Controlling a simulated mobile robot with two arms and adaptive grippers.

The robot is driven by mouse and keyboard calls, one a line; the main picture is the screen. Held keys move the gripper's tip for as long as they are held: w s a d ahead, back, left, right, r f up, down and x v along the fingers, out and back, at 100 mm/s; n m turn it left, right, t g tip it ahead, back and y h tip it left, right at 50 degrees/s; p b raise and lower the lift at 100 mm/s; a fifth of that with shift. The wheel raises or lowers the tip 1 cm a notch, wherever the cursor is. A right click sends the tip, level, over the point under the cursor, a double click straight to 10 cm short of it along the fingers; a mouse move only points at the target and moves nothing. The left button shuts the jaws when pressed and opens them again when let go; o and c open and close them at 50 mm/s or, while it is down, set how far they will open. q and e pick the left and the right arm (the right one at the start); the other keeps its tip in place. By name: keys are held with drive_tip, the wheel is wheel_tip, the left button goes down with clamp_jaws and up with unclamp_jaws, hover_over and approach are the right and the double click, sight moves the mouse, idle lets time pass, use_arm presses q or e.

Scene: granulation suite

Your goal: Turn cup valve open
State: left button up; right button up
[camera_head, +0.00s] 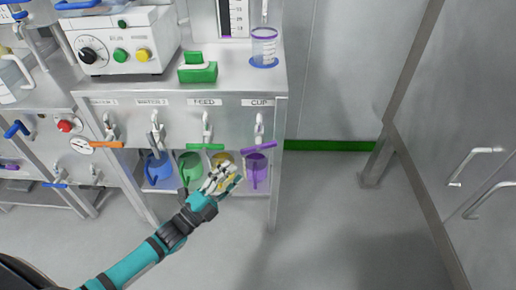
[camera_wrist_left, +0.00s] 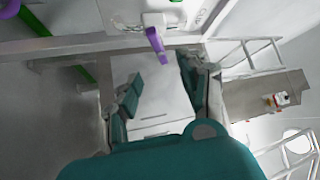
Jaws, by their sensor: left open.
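The cup valve is the rightmost tap under the label CUP. Its purple handle (camera_head: 260,143) lies crosswise and slightly tilted below the white tap body (camera_head: 259,126). In the left wrist view the purple handle (camera_wrist_left: 157,44) hangs at the top centre, beyond the fingertips. My left gripper (camera_head: 222,178) is below and left of the handle in the head view, apart from it. Its two teal fingers (camera_wrist_left: 160,82) are open with nothing between them. My right gripper is in neither view.
A purple jug (camera_head: 257,171) stands below the cup valve. A yellow jug, partly hidden by my gripper, a green jug (camera_head: 190,166) and a blue jug (camera_head: 158,167) stand left of it. The feed valve's green handle (camera_head: 206,146) is close by. Floor to the right is clear.

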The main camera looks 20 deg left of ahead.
sight(257, 150)
use_arm(q)
drive_tip(key=x, duration=0.7)
drive_tip(key=shift+w+d+b, duration=0.1)
drive_tip(key=shift+w+b, duration=0.2)
drive_tip(key=shift+b, duration=0.1)
drive_tip(key=shift+x, duration=1.2)
drive_tip(key=shift+w+d+r, duration=0.2)
drive_tip(key=shift+w+d, duration=0.1)
drive_tip(key=shift+w, duration=0.25)
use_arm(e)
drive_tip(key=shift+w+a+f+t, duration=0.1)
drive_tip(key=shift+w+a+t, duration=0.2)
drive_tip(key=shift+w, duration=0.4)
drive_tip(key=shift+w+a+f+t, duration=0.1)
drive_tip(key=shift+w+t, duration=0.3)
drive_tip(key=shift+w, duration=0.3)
use_arm(q)
clamp_jaws()
